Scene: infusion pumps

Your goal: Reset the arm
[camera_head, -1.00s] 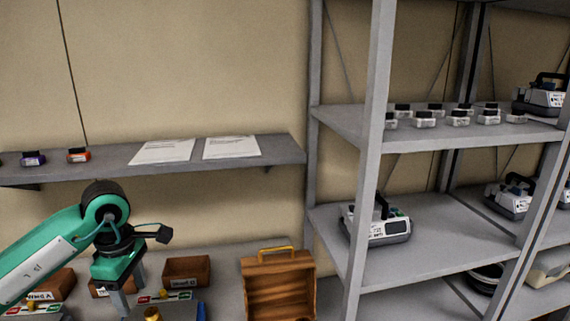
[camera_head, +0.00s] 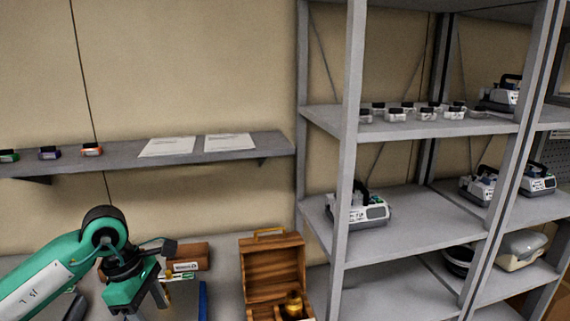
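My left arm comes in from the left edge in green and black, bent over the table at the lower left. My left gripper (camera_head: 148,305) points down at the bottom of the picture. Two grey fingers show in part, with a gap between them, and their tips are cut off or hidden. I cannot tell if anything is between them. My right arm and gripper are not in view.
A wooden case (camera_head: 272,270) stands open on the table with a brass object (camera_head: 294,304) in it. A brown box (camera_head: 187,257) is behind my gripper. A grey rack (camera_head: 344,150) with pumps (camera_head: 362,210) stands right.

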